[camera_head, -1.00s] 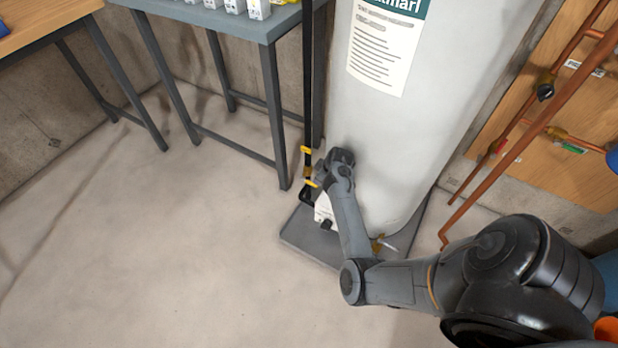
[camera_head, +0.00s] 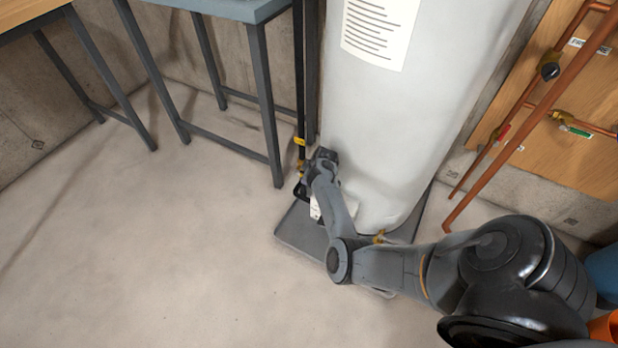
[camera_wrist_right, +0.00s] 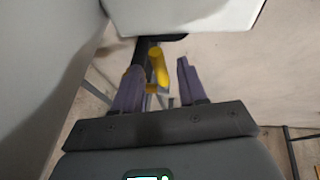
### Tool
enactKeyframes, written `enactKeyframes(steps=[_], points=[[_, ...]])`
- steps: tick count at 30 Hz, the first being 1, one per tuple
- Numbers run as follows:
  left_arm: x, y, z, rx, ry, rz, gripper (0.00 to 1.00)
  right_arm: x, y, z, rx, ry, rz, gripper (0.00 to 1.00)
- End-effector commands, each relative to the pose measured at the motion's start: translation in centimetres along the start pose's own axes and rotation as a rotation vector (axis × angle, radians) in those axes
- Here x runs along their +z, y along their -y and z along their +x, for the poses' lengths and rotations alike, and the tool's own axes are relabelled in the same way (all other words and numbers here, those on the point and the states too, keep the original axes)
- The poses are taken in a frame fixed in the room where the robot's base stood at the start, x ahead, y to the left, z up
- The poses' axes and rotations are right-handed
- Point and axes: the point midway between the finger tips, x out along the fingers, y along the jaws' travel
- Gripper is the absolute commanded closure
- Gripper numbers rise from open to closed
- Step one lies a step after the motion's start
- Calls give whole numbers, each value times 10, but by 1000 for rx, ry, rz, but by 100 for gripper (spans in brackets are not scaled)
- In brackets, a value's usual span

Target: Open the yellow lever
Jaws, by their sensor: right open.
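The yellow lever (camera_wrist_right: 159,68) shows in the right wrist view, sticking out from a dark pipe (camera_wrist_right: 143,50). My right gripper (camera_wrist_right: 155,80) is open, and the lever lies between its two purple-grey fingers, nearer the left one. I cannot tell whether a finger touches it. In the head view my right arm reaches in from the right to the left side of the white tank (camera_head: 385,120). There my right gripper (camera_head: 303,188) is small and partly hidden by my wrist. Yellow parts (camera_head: 299,142) show on the black pipe just above it. My left gripper is not in view.
The tank stands on a grey tray (camera_head: 300,238). A table with dark legs (camera_head: 268,130) stands close to the left of the pipe. Copper pipes (camera_head: 540,110) run along a wooden panel at the right. The floor at the left is clear.

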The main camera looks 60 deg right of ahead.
Motion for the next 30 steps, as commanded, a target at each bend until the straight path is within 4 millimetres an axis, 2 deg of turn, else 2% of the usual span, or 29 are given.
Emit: enactKeyframes(steps=[7,15,25,30], points=[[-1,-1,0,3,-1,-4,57,0,0,0,0,0,0,60],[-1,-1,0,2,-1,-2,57,0,0,0,0,0,0,100],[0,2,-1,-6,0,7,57,0,0,0,0,2,0,100],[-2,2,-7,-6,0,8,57,4,-5,-4,2,26,4,100]])
